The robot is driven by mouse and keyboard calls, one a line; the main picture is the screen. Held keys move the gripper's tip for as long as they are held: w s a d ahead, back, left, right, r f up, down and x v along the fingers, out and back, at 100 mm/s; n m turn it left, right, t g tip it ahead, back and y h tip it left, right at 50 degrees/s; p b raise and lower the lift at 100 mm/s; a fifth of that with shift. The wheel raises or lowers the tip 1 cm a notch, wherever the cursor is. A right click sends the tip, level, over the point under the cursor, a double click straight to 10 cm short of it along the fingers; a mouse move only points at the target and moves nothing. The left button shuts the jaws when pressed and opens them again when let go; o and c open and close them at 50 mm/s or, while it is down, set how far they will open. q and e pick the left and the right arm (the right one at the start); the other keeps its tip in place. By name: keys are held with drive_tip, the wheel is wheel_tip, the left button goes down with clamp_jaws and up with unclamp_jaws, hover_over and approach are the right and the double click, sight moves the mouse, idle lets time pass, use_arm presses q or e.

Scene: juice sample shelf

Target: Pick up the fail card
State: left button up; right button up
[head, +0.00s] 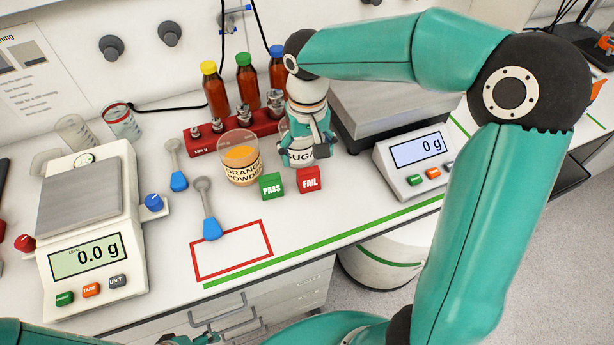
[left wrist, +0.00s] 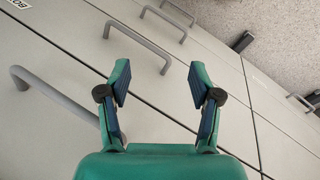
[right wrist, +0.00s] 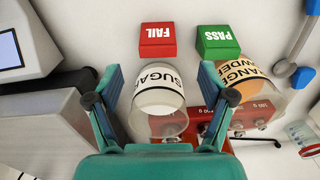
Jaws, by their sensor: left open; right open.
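The fail card is a red block (head: 309,180) with white FAIL lettering on the bench, in front of the sugar jar (head: 298,156). It also shows in the right wrist view (right wrist: 158,41), ahead of the fingertips. The green PASS block (head: 272,186) sits just left of it in the head view. My right gripper (right wrist: 159,72) is open and empty. It hangs over the sugar jar, and the fail card lies beyond its fingertips, untouched. My left gripper (left wrist: 161,72) is open and empty in front of the cabinet drawers, below the bench top.
The orange powder jar (head: 240,165) stands beside the blocks, before a red rack (head: 205,140) with bottles and weights. Scales stand left (head: 90,250) and right (head: 415,160). Two blue-ended scoops (head: 211,228) lie left. The red outlined rectangle (head: 250,262) is mostly clear.

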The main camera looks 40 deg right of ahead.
sight(308, 171)
wheel_tip(308, 171, down, 2)
drive_tip(key=shift+s+f, duration=0.1)
drive_tip(key=shift+d+f+p, duration=0.15)
drive_tip(key=shift+f+p, duration=0.5)
drive_tip(key=shift+f, duration=1.9)
drive_tip(key=c, duration=1.1)
drive_tip(key=shift+c, duration=0.2)
drive_tip(key=shift+r, duration=0.2)
